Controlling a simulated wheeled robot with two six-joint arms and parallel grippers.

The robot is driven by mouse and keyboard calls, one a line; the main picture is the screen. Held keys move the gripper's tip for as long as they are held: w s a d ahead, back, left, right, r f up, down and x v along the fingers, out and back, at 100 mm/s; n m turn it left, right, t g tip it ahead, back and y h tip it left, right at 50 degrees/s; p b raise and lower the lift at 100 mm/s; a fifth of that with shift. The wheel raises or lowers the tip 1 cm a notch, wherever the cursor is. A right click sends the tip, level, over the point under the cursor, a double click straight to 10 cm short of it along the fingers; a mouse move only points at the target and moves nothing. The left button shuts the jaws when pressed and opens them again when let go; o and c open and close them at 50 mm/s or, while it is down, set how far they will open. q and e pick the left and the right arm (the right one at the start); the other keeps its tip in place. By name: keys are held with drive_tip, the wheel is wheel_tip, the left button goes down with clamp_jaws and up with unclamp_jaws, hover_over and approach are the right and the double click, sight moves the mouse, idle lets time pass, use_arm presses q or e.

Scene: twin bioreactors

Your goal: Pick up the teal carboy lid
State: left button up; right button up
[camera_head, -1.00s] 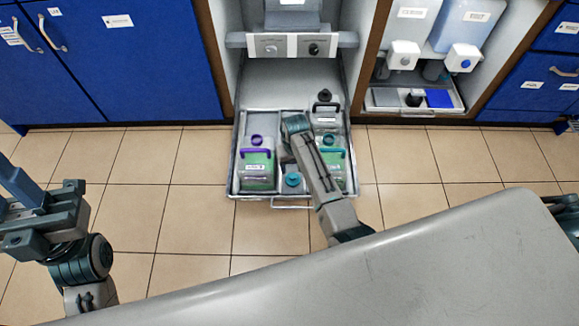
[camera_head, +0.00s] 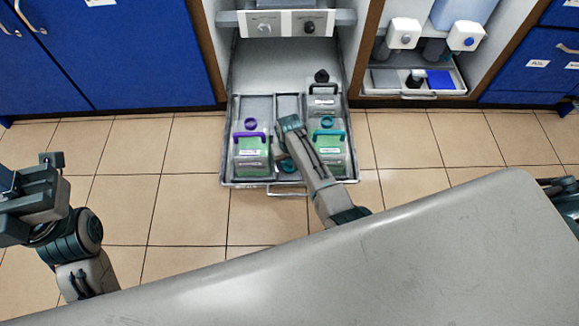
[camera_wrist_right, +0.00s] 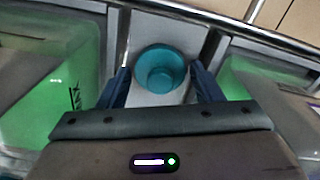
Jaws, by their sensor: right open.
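The teal carboy lid (camera_wrist_right: 160,68) lies loose in the front middle of the pulled-out tray (camera_head: 230,180). In the head view the lid (camera_head: 287,166) is partly hidden by my right arm. My right gripper (camera_wrist_right: 160,84) is open in the right wrist view, with one finger on each side of the lid and a gap to both. Its fingers are hidden in the head view. My left gripper (camera_head: 28,195) is at the far left of the head view, away from the tray; its jaws are unclear.
A purple-handled carboy (camera_head: 252,158) stands left of the lid and a teal-handled carboy (camera_head: 332,152) right of it, both with green contents. A dark-capped container (camera_head: 322,103) stands behind. A large grey surface (camera_head: 400,260) fills the foreground. The floor beside the tray is clear.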

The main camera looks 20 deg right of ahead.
drive_tip(key=shift+f, duration=0.15)
drive_tip(key=shift+c, duration=0.2)
drive_tip(key=c, duration=0.7)
